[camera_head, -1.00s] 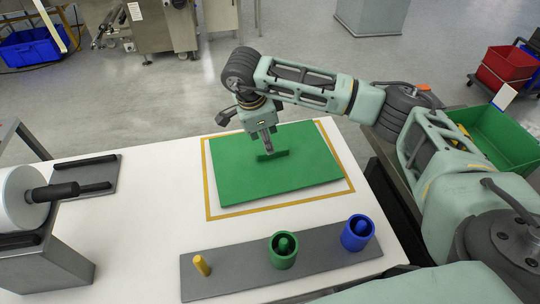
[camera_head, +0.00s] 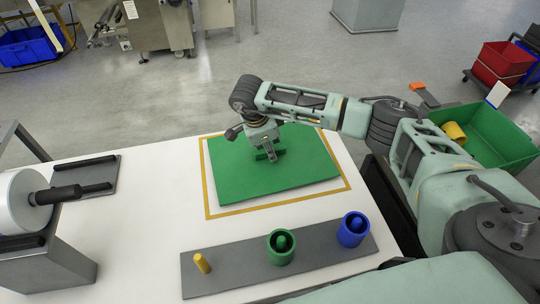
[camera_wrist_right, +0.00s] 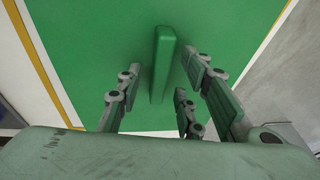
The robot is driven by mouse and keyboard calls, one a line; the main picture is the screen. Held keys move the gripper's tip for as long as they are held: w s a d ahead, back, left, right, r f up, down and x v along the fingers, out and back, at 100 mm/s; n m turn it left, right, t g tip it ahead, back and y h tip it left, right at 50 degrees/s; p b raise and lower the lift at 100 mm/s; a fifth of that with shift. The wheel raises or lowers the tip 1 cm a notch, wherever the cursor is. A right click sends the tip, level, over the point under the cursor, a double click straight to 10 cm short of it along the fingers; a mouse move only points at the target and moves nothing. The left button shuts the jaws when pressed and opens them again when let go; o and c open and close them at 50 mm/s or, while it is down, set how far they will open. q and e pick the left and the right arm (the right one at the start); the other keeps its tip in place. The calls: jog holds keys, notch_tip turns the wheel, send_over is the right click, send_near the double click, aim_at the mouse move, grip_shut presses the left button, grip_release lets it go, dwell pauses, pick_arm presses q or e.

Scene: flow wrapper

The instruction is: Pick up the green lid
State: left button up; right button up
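The green lid (camera_head: 233,183) is a flat rectangular plate lying on the white table inside a yellow outline. A raised green bar handle (camera_wrist_right: 162,65) stands up from its middle. My right gripper (camera_head: 272,154) is over the lid at the handle. In the right wrist view my right gripper (camera_wrist_right: 160,80) is open, with fingers on both sides of the near part of the handle and visible gaps to it. The handle's far end reaches beyond the fingertips. My left gripper is not in view.
A grey board (camera_head: 226,280) at the table's front holds a yellow peg (camera_head: 202,263), a green cup (camera_head: 281,246) and a blue cup (camera_head: 353,229). A white roll (camera_head: 18,201) is at left. A green bin (camera_head: 502,144) with a yellow piece (camera_head: 454,131) is at right.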

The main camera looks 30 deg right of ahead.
grip_shut()
jog(key=shift+r, duration=0.1)
dwell(0.3)
